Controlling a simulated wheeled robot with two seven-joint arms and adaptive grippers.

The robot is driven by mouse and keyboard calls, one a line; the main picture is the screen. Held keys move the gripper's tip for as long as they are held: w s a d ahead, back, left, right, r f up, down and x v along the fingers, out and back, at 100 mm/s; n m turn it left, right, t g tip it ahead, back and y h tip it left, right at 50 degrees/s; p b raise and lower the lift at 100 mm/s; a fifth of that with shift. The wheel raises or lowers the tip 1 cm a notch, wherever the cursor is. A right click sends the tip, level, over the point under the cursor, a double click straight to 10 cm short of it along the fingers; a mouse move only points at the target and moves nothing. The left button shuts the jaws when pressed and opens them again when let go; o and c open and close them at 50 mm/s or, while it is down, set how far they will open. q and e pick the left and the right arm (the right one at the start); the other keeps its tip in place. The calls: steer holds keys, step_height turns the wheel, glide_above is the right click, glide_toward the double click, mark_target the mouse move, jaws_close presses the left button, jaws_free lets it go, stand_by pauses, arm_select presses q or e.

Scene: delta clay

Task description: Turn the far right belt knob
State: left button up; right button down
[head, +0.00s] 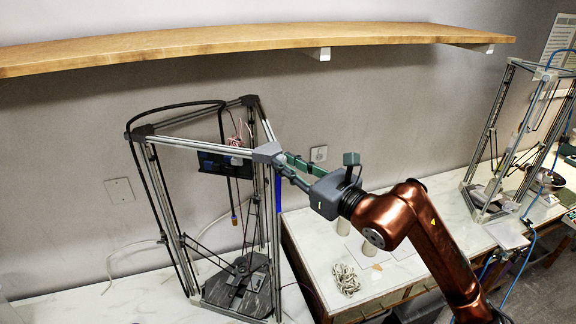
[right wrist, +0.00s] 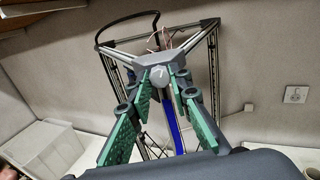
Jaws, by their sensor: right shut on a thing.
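A tall open-frame delta clay printer (head: 185,253) with three metal posts and dark or grey top corners stands at the left of the counter. In the right wrist view, a round pale grey knob (right wrist: 160,85) sits on the front of a grey corner bracket (right wrist: 162,65). My right gripper (head: 284,164) reaches this top corner from the right. Its green fingers stand on either side of the knob in the wrist view (right wrist: 161,91), shut on it. In the head view the gripper hides the knob. My left gripper is not in view.
A wooden shelf (head: 240,42) runs along the wall above the printer. A second similar frame (head: 480,190) stands at the right. A black hose loops over the printer's top.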

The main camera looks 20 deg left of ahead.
steer(key=m+b, duration=0.5)
steer(key=m, duration=0.6)
steer(key=shift+m, duration=0.3)
steer(key=m, duration=0.3)
steer(key=shift+r+m+g, duration=0.1)
steer(key=shift+m+g, duration=0.2)
steer(key=m+p, duration=0.1)
steer(key=m, duration=0.1)
steer(key=shift+m, duration=0.4)
steer(key=m+p, duration=0.1)
steer(key=m, duration=0.2)
steer(key=shift+r, duration=0.1)
steer(key=shift+w+m+p, duration=0.1)
steer(key=shift+m+p, duration=1.05)
steer(key=shift+m, duration=0.65)
